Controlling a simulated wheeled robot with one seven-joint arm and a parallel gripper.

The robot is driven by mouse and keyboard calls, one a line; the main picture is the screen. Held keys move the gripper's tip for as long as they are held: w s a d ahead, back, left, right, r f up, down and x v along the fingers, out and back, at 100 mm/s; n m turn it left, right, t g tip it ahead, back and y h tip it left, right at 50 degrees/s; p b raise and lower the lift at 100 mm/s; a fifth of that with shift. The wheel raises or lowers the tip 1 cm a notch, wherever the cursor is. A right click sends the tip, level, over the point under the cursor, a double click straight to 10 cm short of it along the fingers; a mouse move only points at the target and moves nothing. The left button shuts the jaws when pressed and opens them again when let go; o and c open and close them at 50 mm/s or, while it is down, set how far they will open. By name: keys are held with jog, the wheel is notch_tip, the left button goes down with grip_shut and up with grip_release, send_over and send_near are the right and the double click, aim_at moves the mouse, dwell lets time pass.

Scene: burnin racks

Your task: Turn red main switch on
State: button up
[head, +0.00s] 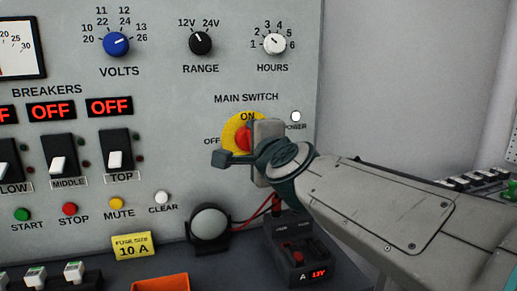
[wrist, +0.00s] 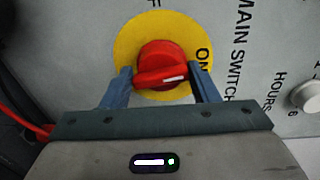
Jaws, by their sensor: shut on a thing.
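The red main switch (wrist: 165,60) is a round knob with a raised grip bar, on a yellow disc (wrist: 130,40) on the panel. In the wrist view the bar lies about level and its white mark points right, toward the ON side. My gripper (wrist: 160,82) has one finger at each end of the bar and is shut on it. In the head view the red switch (head: 242,138) shows partly, with ON above and OFF to the left. My gripper (head: 240,156) hides its right and lower parts there.
A white power lamp (head: 296,117) is right of the switch. The hours knob (head: 274,43) is above. A round grey lamp (head: 210,222) and a small meter box (head: 297,252) with a red lead stand below. Breakers (head: 116,150) reading OFF are at left.

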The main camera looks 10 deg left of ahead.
jog(key=shift+r+m+b, duration=0.3)
jog(key=shift+m, duration=0.5)
jog(key=o, duration=0.8)
jog(key=shift+f, duration=0.1)
